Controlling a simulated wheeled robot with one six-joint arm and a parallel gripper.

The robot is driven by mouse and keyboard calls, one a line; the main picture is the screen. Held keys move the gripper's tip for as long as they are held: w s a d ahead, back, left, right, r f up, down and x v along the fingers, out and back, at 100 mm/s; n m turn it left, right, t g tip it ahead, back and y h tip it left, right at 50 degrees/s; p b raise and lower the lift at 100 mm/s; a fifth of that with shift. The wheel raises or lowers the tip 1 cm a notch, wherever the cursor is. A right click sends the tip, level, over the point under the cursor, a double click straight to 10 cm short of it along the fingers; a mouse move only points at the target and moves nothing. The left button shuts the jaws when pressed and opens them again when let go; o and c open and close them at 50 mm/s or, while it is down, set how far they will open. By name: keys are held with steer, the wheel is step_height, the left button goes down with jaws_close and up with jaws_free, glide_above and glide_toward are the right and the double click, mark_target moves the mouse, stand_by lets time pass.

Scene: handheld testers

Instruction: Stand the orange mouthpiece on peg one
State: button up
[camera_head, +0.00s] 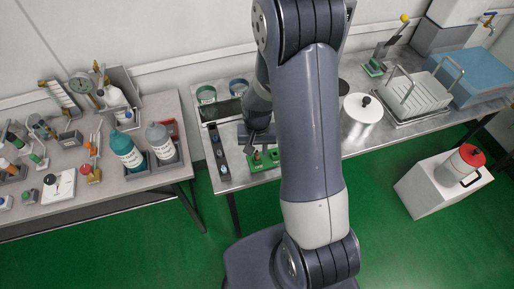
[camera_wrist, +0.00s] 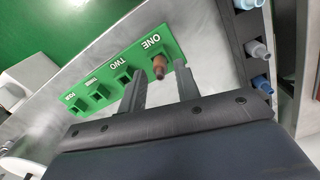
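The green peg board (camera_wrist: 126,57) carries the labels ONE and TWO and further positions in the wrist view. It also shows beside my arm in the head view (camera_head: 262,162). The brownish-orange mouthpiece (camera_wrist: 159,67) stands at the position marked ONE. Its base and the peg are too small to make out fully. My gripper (camera_wrist: 161,72) is open, with one finger on each side of the mouthpiece and visible gaps to both. In the head view my gripper (camera_head: 256,138) is over the board, partly hidden by my arm.
A dark rack (camera_head: 217,150) with several blue and grey mouthpieces (camera_wrist: 257,50) stands beside the board. A white lidded pot (camera_head: 361,110) stands to the right. The bench edge is close to the board.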

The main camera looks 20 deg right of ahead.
steer(key=shift+o, duration=0.8)
step_height(320, 180, up, 11)
steer(key=shift+f, duration=0.2)
step_height(320, 180, down, 10)
steer(key=shift+f, duration=0.2)
steer(key=shift+r+p, duration=0.35)
steer(key=shift+p, duration=0.05)
steer(key=shift+f, duration=0.2)
stand_by(0.3)
